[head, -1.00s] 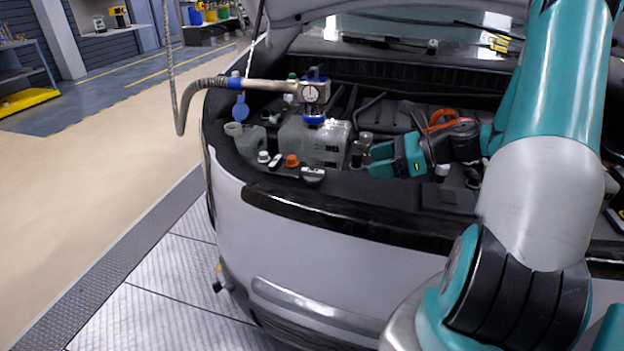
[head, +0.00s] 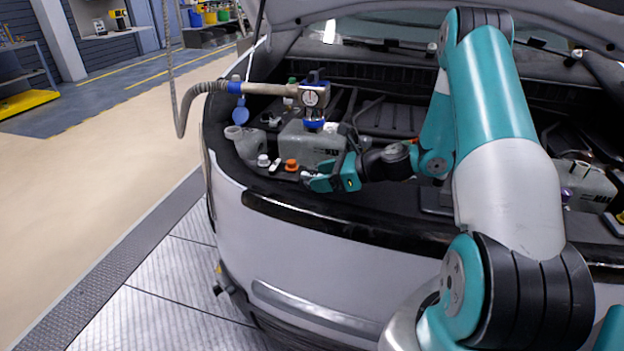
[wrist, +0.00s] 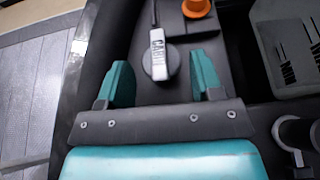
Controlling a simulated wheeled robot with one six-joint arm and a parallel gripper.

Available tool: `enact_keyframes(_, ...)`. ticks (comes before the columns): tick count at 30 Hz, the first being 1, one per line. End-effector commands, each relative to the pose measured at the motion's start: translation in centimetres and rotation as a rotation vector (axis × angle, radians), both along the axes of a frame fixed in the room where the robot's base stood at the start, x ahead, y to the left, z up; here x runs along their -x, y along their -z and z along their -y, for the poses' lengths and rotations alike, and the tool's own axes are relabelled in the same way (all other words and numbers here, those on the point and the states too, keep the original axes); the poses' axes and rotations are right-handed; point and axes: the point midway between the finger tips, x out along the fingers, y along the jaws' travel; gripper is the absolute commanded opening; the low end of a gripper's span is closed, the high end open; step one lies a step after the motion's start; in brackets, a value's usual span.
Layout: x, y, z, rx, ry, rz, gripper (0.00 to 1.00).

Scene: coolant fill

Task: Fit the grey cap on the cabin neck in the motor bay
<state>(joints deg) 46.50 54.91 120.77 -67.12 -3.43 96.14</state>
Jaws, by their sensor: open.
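The grey cap (wrist: 160,62) is round, with a white bar lettered CABIN across its top. It lies on the dark front ledge of the motor bay. My gripper (wrist: 162,80) is open, with one teal finger on each side of the cap and apart from it. In the head view my gripper (head: 318,181) is low over the front ledge, and it mostly hides the cap. I cannot tell which neck in the bay is the cabin neck.
An orange cap (head: 291,165) and a white cap (head: 263,160) stand left of the gripper. A gauge fitting (head: 315,98) with a hose sits on a grey tank (head: 305,142) behind. Another tank (head: 588,184) is at the right.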

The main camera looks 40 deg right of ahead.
Motion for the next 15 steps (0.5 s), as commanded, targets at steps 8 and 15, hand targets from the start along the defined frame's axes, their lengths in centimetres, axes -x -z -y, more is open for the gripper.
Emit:
enact_keyframes(8,-2.1,0.9,-1.7,0.000,0.000,0.000,0.60)
enact_keyframes(15,-2.1,1.0,-1.7,0.000,0.001,0.000,0.49)
